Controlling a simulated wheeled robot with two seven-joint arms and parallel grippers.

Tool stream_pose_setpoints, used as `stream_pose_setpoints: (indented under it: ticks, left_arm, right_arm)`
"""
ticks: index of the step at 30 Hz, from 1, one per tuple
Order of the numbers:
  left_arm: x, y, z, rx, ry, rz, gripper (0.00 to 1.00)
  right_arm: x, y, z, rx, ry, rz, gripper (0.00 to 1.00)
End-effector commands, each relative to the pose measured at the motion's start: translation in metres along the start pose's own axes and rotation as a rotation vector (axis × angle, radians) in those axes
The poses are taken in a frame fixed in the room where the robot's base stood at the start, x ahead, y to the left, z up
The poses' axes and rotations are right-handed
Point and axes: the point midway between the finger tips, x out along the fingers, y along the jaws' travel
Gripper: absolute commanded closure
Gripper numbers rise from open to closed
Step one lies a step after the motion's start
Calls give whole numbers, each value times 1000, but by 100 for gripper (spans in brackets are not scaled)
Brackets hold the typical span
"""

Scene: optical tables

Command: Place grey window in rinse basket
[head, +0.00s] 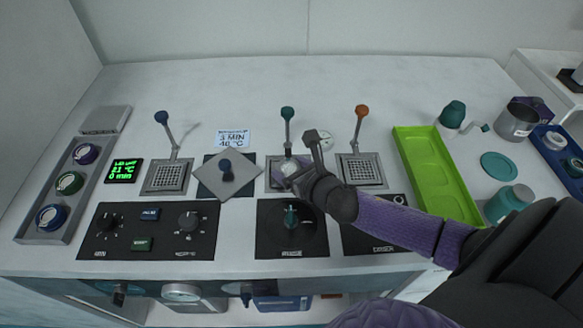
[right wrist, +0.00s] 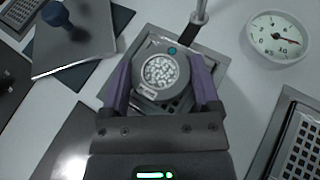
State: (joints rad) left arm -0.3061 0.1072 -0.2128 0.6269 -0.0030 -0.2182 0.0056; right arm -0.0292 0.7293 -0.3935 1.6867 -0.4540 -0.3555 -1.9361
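The grey window (right wrist: 160,74), a round grey mount with a speckled pale face, sits between the purple fingers of my right gripper (right wrist: 161,80). The fingers appear to touch it on both sides. The basket with the teal-knobbed handle (head: 287,113) stands at the middle of the bench. Its mesh (right wrist: 180,104) shows partly beneath the window in the right wrist view. In the head view, my right gripper (head: 291,175) is over this basket and hides much of it. I cannot tell whether the window touches the mesh. My left gripper is not in view.
A blue-handled basket (head: 168,177) and an orange-handled basket (head: 363,171) stand either side. A grey plate with a blue knob (head: 226,175) lies left of centre. A dial gauge (right wrist: 277,38) is close right. A tray (head: 41,233) holds round mounts; a green tray (head: 460,204) lies right.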

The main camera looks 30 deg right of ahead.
Motion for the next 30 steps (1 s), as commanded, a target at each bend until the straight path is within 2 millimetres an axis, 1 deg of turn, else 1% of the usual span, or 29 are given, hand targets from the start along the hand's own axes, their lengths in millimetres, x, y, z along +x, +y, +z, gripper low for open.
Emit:
stream_pose_setpoints:
  ticks: [1, 2, 3, 10, 12, 14, 21, 24, 27, 30]
  left_arm:
    - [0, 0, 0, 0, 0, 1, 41]
    - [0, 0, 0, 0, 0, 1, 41]
    - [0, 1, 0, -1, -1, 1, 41]
    - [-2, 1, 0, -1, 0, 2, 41]
    - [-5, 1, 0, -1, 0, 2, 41]
    - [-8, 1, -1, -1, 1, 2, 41]
    - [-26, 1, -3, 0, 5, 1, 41]
    - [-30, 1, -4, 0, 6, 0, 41]
    - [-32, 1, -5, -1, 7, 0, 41]
    - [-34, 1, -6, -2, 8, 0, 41]
  right_arm:
    - [0, 0, 0, 0, 1, 0, 9]
    - [0, 0, 0, 0, 1, 0, 3]
    - [0, 0, 0, 0, 1, 0, 0]
    - [-1, 0, 2, 0, 1, 0, 0]
    - [-6, 0, 4, 0, 2, 0, 0]
    - [-15, 0, 4, -1, 4, 1, 0]
    - [-72, 0, 5, 0, 5, 1, 0]
    - [-93, 0, 5, 0, 4, 1, 0]
    - [-108, 0, 4, 2, 3, 0, 0]
    - [-118, 0, 4, 2, 2, -1, 0]
